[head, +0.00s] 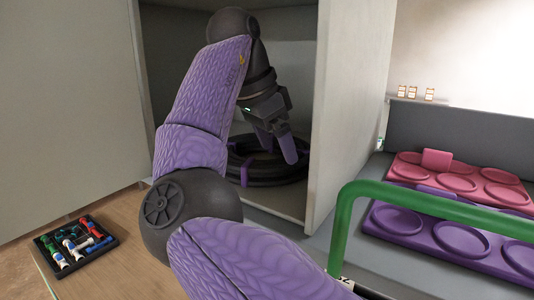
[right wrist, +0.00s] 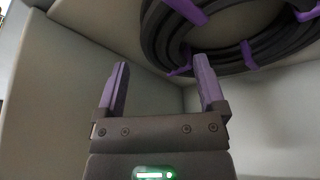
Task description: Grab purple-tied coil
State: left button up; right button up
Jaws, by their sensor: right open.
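A black hose coil (head: 288,176) with purple ties lies on the floor of the open cabinet in the head view. My right gripper (head: 279,155), with purple fingers, is inside the cabinet above the coil. The right gripper (right wrist: 161,68) is open in the right wrist view, with nothing between its fingers. In that view the coil (right wrist: 278,45) is at the upper right, beyond the right-hand finger; whether they touch is unclear. My arm and gripper hide part of the coil in the head view. My left gripper is not in view.
The cabinet's right side panel (head: 348,100) stands close to my gripper. A black tray (head: 93,262) of small coloured parts lies at lower left. A green rail (head: 440,203) crosses the right, before pink (head: 505,178) and purple (head: 400,240) trays with round recesses.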

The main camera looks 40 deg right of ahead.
aim_at(283, 160)
jog(key=x, duration=0.4)
jog(key=shift+w+d+f, duration=0.25)
jog(key=shift+d, duration=0.2)
jog(key=shift+s+a+r, duration=0.1)
jog(key=shift+a, duration=0.2)
jog(key=shift+c, duration=0.7)
jog(key=shift+d, duration=0.1)
grip_shut()
